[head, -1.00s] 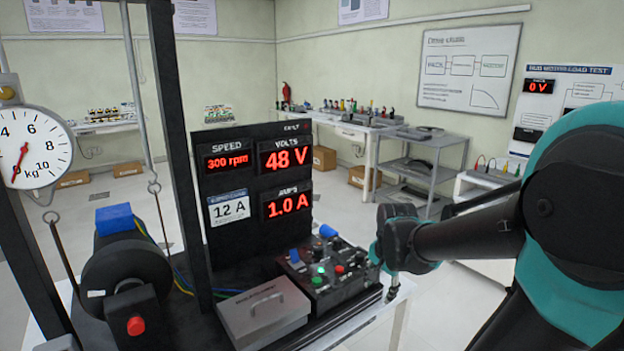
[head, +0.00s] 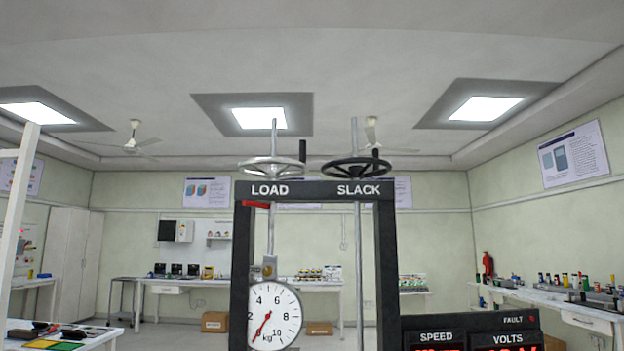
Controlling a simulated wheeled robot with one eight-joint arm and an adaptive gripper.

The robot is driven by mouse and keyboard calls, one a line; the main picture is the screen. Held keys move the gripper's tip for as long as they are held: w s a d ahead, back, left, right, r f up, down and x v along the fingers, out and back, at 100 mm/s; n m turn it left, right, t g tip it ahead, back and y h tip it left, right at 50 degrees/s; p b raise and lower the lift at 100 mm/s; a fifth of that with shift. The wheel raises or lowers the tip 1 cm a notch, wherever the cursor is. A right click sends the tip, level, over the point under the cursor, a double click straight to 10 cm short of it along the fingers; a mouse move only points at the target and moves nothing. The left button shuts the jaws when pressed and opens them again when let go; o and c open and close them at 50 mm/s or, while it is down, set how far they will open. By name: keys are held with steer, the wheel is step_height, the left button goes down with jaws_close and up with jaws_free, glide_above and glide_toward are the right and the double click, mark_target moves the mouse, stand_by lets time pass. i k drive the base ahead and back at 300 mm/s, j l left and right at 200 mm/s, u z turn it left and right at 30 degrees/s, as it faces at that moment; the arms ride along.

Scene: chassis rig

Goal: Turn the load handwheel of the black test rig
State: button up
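The black test rig's frame (head: 383,270) stands in the middle of the head view. On top of it, at the left, is the load handwheel (head: 272,163), a grey spoked wheel with a dark upright knob, above the word LOAD. Beside it, at the right, is the black slack handwheel (head: 357,167), above the word SLACK. The two wheels sit close together. A round white dial (head: 275,316) marked in kg hangs inside the frame, with its red needle pointing down and left. My gripper is not in this view.
The rig's display panel (head: 470,337) shows at the lower right, cut off by the frame edge. A red tab (head: 256,204) is under the LOAD label. Threaded rods rise through both wheels. Benches with equipment line the far walls.

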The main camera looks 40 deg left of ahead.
mark_target(272, 170)
steer(key=k+l+u, duration=0.1)
steer(key=u, duration=1.55)
